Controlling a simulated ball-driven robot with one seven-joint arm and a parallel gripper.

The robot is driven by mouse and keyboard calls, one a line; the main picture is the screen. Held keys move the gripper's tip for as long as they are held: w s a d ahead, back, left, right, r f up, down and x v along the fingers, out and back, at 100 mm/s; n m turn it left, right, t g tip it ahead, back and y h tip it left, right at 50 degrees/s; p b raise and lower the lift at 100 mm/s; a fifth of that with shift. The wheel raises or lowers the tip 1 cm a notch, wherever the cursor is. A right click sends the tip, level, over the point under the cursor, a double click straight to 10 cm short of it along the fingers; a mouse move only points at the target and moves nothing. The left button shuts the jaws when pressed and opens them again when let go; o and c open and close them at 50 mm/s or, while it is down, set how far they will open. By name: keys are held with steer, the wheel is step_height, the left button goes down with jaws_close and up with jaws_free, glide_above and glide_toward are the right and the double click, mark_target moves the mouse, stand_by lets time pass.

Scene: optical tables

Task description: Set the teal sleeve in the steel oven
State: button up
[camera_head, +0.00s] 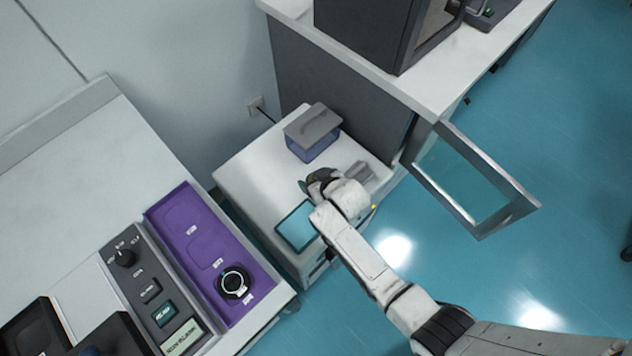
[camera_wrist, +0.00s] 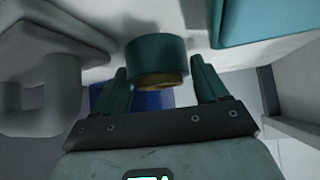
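The teal sleeve (camera_wrist: 157,55), a short cylinder with a brass-coloured lower part, is between the fingertips of my gripper (camera_wrist: 160,82) in the wrist view. The fingers are spread on either side of it, with narrow gaps seeming to show. In the head view my gripper (camera_head: 318,182) is over the white cabinet top, and I cannot make out the sleeve there. A steel-framed glass door (camera_head: 486,222) stands open at the right, by the end of the grey-sided bench. It appears to belong to the steel oven, whose inside is hidden from this angle.
A blue box with a grey lid (camera_head: 313,132) and a teal pad (camera_head: 297,226) lie on the white cabinet top (camera_head: 250,185). A grey block (camera_head: 358,170) is close to my gripper. A dark cabinet (camera_head: 360,30) stands on the bench. A purple panel (camera_head: 190,235) is at left.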

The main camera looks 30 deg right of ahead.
steer(key=c, duration=0.8)
steer(key=shift+c, duration=0.4)
steer(key=shift+r, duration=0.1)
